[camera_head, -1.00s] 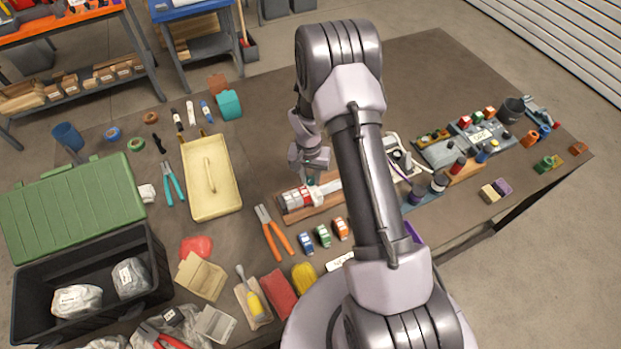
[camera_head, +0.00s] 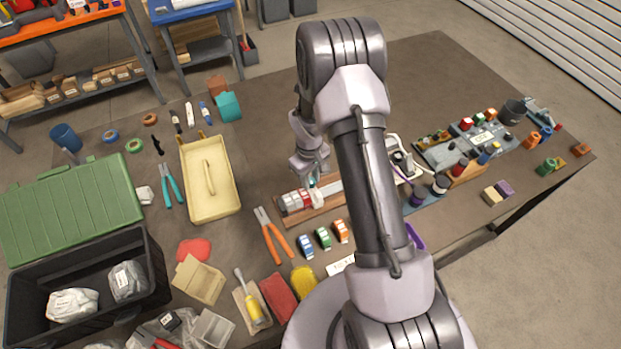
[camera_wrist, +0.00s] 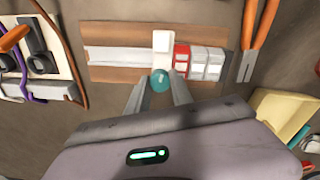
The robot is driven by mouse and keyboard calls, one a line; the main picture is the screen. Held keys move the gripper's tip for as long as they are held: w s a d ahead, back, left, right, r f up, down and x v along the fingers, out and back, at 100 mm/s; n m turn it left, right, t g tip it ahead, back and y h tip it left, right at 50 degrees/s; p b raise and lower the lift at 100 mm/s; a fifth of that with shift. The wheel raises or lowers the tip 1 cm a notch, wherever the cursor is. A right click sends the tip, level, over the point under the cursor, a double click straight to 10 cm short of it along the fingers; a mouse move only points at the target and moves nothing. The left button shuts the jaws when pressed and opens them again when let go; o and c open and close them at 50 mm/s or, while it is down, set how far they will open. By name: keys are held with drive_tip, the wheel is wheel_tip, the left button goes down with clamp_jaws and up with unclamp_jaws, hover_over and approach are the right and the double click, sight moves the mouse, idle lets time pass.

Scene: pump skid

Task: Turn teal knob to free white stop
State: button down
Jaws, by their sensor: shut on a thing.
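The teal knob (camera_wrist: 160,80) sits between the tips of my gripper (camera_wrist: 160,88) in the wrist view, and the gripper is shut on it. The white stop (camera_wrist: 163,45) stands just beyond the knob, across the pale rail on the wooden board (camera_wrist: 110,73). A red block (camera_wrist: 181,58) and several grey-white blocks (camera_wrist: 206,62) stand in a row beside the stop. In the head view my gripper (camera_head: 312,180) is over the board, and the knob is mostly hidden behind it. The white stop (camera_head: 317,197) shows at the end of the block row.
Orange-handled pliers (camera_head: 269,232) lie left of the board. Three small toy cars (camera_head: 323,237) stand in front of it. A cream tray (camera_head: 209,180) lies farther left. A device with cables (camera_head: 405,160) stands close on the right. The far middle of the table is clear.

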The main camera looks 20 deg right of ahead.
drive_tip(key=shift+n, duration=1)
drive_tip(key=c, duration=1.1)
unclamp_jaws()
drive_tip(key=shift+r, duration=0.1)
drive_tip(key=r+p, duration=0.1)
drive_tip(key=r, duration=0.7)
drive_tip(key=r+p, duration=0.2)
drive_tip(key=r, duration=0.7)
drive_tip(key=shift+s+a+r, duration=0.15)
drive_tip(key=shift+a, duration=0.05)
